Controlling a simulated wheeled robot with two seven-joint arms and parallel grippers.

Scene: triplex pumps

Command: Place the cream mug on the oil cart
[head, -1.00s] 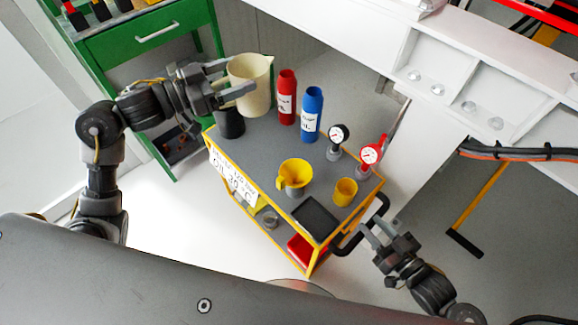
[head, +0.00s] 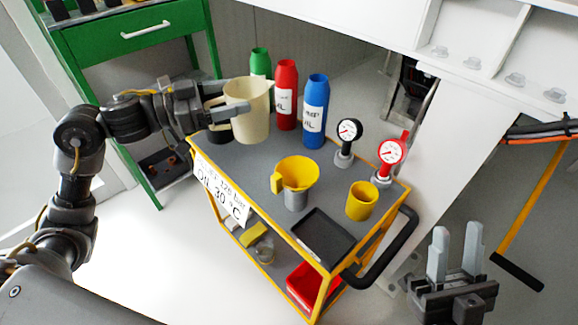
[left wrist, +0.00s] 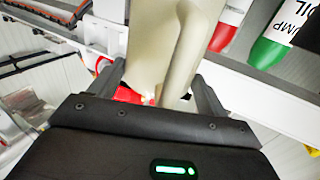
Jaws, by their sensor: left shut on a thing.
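The cream mug (head: 252,112), a tall upright vessel with a handle, is at the back left corner of the oil cart (head: 262,182) in the head view. My left gripper (head: 228,104) reaches in from the left and is shut on it. In the left wrist view the cream mug (left wrist: 165,40) stands between the two fingers (left wrist: 158,90). I cannot tell whether its base touches the cart's grey top. My right gripper (head: 456,240) is open and empty, to the right of the cart's black handle.
Bare grey surface lies in the middle.

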